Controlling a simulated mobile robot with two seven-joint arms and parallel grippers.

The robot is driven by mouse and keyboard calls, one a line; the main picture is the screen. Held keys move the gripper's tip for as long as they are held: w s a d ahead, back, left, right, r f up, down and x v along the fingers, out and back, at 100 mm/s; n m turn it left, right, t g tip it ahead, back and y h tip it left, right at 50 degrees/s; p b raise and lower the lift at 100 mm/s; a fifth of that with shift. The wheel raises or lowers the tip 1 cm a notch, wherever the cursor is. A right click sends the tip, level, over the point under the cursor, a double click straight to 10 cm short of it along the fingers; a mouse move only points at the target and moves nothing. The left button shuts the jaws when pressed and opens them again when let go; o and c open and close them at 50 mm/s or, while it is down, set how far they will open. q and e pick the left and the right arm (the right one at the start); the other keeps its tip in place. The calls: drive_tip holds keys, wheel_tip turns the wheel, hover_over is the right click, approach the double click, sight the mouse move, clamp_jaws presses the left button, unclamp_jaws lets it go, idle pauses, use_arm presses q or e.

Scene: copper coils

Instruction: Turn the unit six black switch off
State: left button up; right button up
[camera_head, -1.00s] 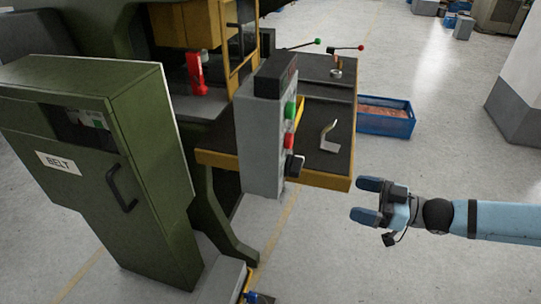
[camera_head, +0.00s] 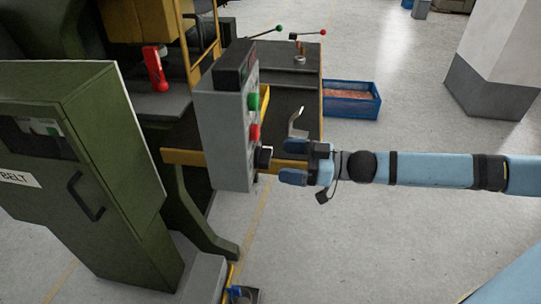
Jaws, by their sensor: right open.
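The grey control box (camera_head: 225,135) stands at the front of the machine in the middle of the head view. Its right face carries a green button (camera_head: 253,101), a red button (camera_head: 254,132) below it, and a black switch (camera_head: 264,157) lowest. My right gripper (camera_head: 286,163) comes in from the right, its two dark blue fingers open and pointing left at the black switch. The fingertips are very close to the switch; I cannot tell whether they touch it. No unit number is legible. My left gripper is not in view.
A green cabinet (camera_head: 110,200) labelled BELT stands at the left. A dark work table (camera_head: 290,85) with a yellow edge and a bent metal lever (camera_head: 297,122) lies behind my gripper. A blue crate (camera_head: 350,112) sits on the floor beyond.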

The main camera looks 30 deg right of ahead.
sight(270, 155)
drive_tip(key=shift+p+x, duration=0.3)
drive_tip(key=shift+x, duration=2.05)
drive_tip(key=c, duration=0.9)
